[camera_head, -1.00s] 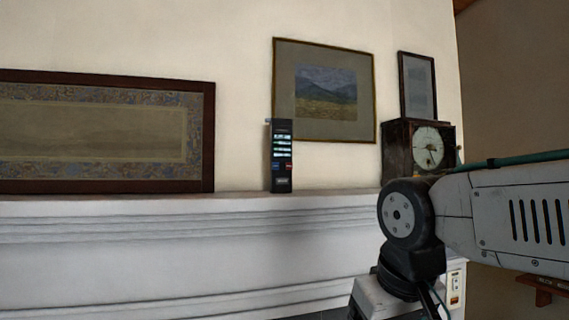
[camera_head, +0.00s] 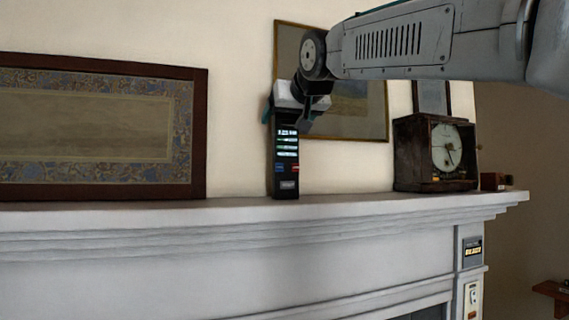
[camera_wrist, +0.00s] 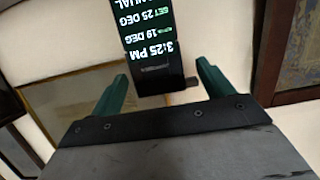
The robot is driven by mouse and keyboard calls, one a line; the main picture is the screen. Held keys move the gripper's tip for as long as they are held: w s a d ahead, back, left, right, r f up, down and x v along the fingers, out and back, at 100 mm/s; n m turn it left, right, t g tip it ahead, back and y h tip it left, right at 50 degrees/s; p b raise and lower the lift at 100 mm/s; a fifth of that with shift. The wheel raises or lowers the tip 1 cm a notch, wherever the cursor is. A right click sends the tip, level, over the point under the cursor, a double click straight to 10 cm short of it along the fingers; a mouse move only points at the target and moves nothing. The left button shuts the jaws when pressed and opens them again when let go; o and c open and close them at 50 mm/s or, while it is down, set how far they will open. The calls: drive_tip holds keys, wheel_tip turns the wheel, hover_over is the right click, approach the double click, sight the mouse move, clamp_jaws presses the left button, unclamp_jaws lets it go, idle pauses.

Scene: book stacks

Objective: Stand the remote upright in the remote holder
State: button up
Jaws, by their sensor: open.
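A black, slim remote-like device (camera_head: 287,160) stands upright on the white mantel, with a lit screen and blue and red buttons below it. Its screen, reading 3:25 PM, also shows upside down in the wrist view (camera_wrist: 150,40). My gripper (camera_head: 287,117) is at the top of the device from above. In the wrist view its green fingers (camera_wrist: 160,76) are open on either side of the device's top end, with gaps showing. I cannot clearly make out a remote holder. A small reddish-brown box (camera_head: 495,181) sits at the mantel's right end.
The mantel (camera_head: 350,208) is bare between the device and a dark clock (camera_head: 436,153). A wide framed picture (camera_head: 100,130) stands left of the device. A gilt-framed landscape (camera_head: 350,125) is behind my arm. Small panels (camera_head: 472,252) are on the surround below right.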

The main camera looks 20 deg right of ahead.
drive_tip(key=x, duration=0.4)
drive_tip(key=shift+f, duration=0.1)
drive_tip(key=shift+d, duration=0.1)
drive_tip(key=c, duration=1.6)
